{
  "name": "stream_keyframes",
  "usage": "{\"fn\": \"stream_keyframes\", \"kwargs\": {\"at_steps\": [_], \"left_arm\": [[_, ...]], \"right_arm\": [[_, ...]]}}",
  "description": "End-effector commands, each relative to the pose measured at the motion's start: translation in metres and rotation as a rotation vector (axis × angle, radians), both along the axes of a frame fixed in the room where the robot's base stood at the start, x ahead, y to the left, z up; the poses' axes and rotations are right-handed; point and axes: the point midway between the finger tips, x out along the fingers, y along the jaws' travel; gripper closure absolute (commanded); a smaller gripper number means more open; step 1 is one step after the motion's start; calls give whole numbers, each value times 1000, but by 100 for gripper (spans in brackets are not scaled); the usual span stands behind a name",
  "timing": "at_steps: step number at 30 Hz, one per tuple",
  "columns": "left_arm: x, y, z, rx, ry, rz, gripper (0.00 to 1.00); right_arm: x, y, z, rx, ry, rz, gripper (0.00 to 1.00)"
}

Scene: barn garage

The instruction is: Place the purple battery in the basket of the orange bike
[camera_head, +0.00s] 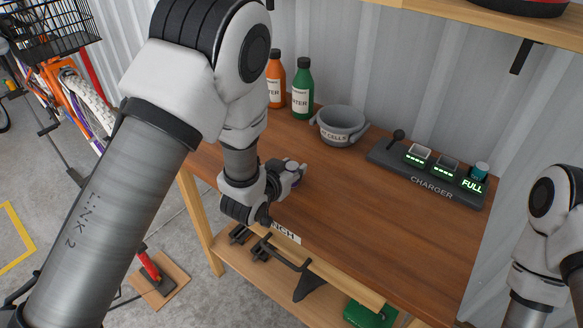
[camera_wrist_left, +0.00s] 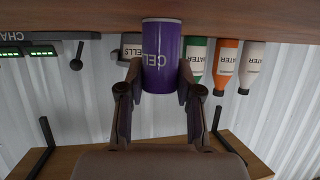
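The purple battery (camera_wrist_left: 162,60) is upright between the fingers of my left gripper (camera_wrist_left: 161,85) in the left wrist view, which is upside down. Both fingers lie against its sides. Its base is at the wooden tabletop; I cannot tell whether it is lifted. In the head view only a sliver of purple shows at my left gripper (camera_head: 292,174), low over the workbench. The orange bike (camera_head: 72,88) stands at the upper left, partly cut off, with its black wire basket (camera_head: 52,32) at the top edge. My right arm shows at the right edge; its gripper is out of view.
The workbench (camera_head: 375,225) holds a grey cells bowl (camera_head: 341,126), a charger (camera_head: 432,187), an orange bottle (camera_head: 275,80) and a green bottle (camera_head: 302,90). A shelf (camera_head: 480,20) hangs above. My left arm hides part of the space between bench and bike.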

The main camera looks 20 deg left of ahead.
Motion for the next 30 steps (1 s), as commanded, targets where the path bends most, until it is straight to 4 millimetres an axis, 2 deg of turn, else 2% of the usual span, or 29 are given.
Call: {"fn": "stream_keyframes", "kwargs": {"at_steps": [10,14,17,25,27,30], "left_arm": [[-1,0,0,0,0,0,43],[-10,2,4,0,0,1,43],[-27,5,10,1,1,1,43],[-88,14,36,0,0,1,43],[-90,14,48,-3,6,-2,43],[-92,14,51,-3,6,-3,43]], "right_arm": [[0,0,0,0,0,0,100],[0,0,-2,0,0,0,100],[0,0,-6,0,0,0,100],[0,0,-16,0,0,0,100],[-1,0,10,0,2,1,100],[0,0,32,0,-1,1,100]]}}
